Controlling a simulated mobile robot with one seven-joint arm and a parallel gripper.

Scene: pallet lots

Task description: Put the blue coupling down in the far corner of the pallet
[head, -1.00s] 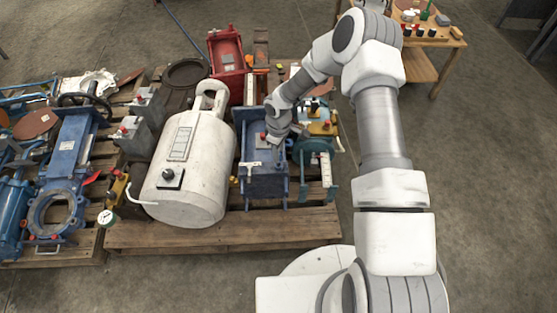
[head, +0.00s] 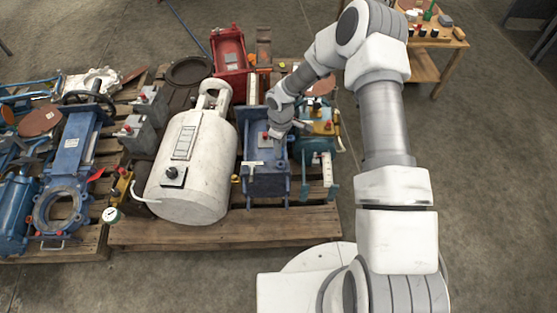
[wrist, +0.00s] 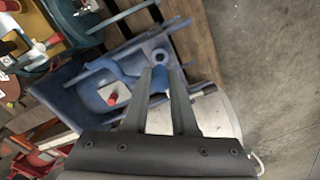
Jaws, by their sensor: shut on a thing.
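My gripper (wrist: 161,78) is shut on a small blue piece, which I take to be the blue coupling (wrist: 160,76); it shows between the fingertips in the wrist view. Behind it is a blue machine housing of similar colour, so its outline is hard to separate. In the head view my gripper (head: 277,143) is over the blue housing (head: 266,180), and the coupling cannot be made out there. The wooden pallet (head: 220,232) carries the housing. The pallet's far corners are largely covered by other parts.
A large white tank (head: 190,170) stands left of the housing. A teal flanged part (head: 318,170) stands to its right, and a red bracket (head: 229,55) lies behind. A second loaded pallet (head: 75,249) is at left. A wooden bench (head: 425,65) stands at back right. Floor at right is clear.

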